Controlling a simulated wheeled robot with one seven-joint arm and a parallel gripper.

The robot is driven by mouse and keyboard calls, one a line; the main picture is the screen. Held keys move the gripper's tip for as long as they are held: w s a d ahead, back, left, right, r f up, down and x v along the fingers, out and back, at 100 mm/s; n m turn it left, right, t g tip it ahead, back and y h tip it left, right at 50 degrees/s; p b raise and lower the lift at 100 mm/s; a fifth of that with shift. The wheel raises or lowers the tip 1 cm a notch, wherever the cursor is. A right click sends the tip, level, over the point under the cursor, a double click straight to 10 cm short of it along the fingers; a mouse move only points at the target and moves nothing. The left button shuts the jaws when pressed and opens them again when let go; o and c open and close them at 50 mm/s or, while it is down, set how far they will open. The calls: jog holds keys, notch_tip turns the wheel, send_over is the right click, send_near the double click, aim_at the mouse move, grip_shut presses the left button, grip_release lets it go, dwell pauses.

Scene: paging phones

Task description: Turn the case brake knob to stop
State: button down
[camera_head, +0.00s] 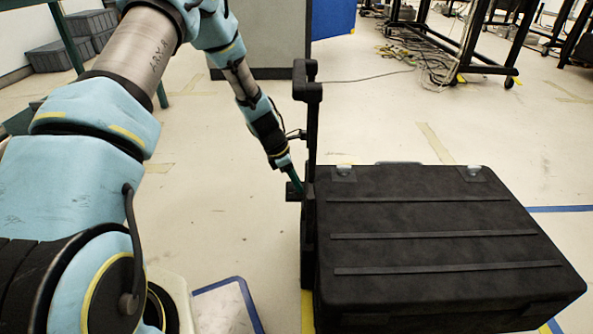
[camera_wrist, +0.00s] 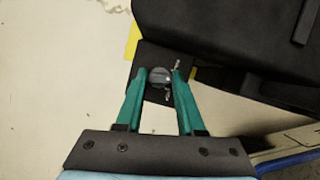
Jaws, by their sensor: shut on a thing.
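The black case (camera_head: 430,225) stands on the floor at the right in the head view, with its upright pull handle (camera_head: 307,110) at its left side. The brake knob (camera_wrist: 160,76) is a small grey round piece on a dark plate beside the case in the wrist view. My gripper (camera_wrist: 161,77) has its two green fingers on either side of the knob and is shut on it. In the head view my gripper (camera_head: 300,188) reaches down to the bracket at the case's left side. The knob itself is hidden there.
A grey cabinet (camera_head: 262,38) stands behind the case. Cables (camera_head: 400,70) lie on the floor near dark wheeled frames at the back right. Grey bins (camera_head: 60,55) sit at the back left.

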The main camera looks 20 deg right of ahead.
jog(key=m+g+p, duration=0.1)
jog(key=m+p, duration=0.1)
jog(key=m+y+p, duration=0.1)
jog(key=m+p, duration=0.2)
jog(key=shift+w+d+r+m+g, duration=0.1)
jog(key=shift+r+m+g, duration=0.05)
jog(key=shift+m+g, duration=0.2)
jog(key=m+y, duration=0.1)
jog(key=m, duration=0.1)
jog(key=m+g+p, duration=0.1)
jog(key=m, duration=0.2)
jog(key=shift+d+g+y, duration=0.1)
jog(key=shift+g+y, duration=0.15)
jog(key=shift+y, duration=0.15)
jog(key=shift+m, duration=0.35)
jog(key=c, duration=0.5)
grip_release()
jog(key=shift+w, duration=0.1)
jog(key=p+v, duration=0.3)
jog(key=v, duration=0.7)
jog(key=shift+w+r, duration=0.1)
jog(key=shift+r, duration=0.15)
